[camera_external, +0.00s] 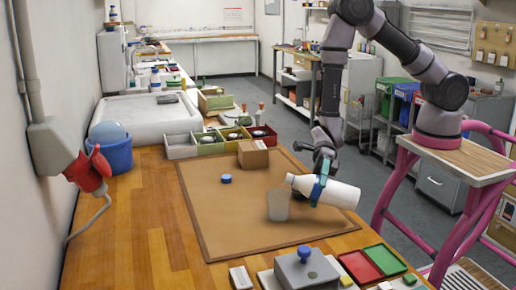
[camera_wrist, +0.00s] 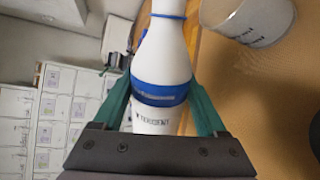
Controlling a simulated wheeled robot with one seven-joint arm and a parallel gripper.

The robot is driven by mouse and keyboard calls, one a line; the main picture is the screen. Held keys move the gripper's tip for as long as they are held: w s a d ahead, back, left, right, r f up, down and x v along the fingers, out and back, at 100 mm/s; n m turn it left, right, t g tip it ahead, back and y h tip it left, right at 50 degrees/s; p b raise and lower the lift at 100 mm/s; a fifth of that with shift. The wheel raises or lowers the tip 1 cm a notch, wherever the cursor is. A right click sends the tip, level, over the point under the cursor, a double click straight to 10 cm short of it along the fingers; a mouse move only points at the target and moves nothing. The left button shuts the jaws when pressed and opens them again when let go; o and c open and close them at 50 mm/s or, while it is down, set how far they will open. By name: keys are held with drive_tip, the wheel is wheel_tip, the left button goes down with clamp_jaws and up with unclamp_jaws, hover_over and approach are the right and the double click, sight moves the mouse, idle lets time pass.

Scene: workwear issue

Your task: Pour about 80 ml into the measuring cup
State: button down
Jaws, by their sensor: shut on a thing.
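A white bottle (camera_external: 340,194) with a blue band is held by my gripper (camera_external: 321,178) above the brown mat. The bottle lies nearly level, with its neck at the left, tilted toward the measuring cup. In the wrist view the green fingers close on the bottle (camera_wrist: 162,65) at its blue band. The clear measuring cup (camera_external: 278,205) stands upright on the mat, just below and left of the bottle's mouth. The cup also shows at the top right of the wrist view (camera_wrist: 262,22). I cannot make out any liquid stream or a level in the cup.
A blue cap (camera_external: 226,178) and a cardboard box (camera_external: 253,154) are on the mat (camera_external: 225,220). A grey box with a blue knob (camera_external: 305,270) and red and green trays (camera_external: 362,265) stand at the front edge. A blue bucket (camera_external: 112,155) is at the left. The mat's left part is clear.

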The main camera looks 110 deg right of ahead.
drive_tip(key=shift+w+d+r+m, duration=0.1)
drive_tip(key=shift+w+r+m, duration=0.1)
drive_tip(key=shift+r+m, duration=0.2)
drive_tip(key=shift+f+m+g, duration=0.1)
drive_tip(key=shift+m+g, duration=0.2)
drive_tip(key=shift+m, duration=0.2)
idle(1.0)
drive_tip(key=shift+s+a, duration=0.2)
drive_tip(key=shift+s, duration=0.05)
idle(0.7)
drive_tip(key=shift+r+m+p, duration=0.25)
drive_tip(key=shift+m+p, duration=0.15)
idle(1.6)
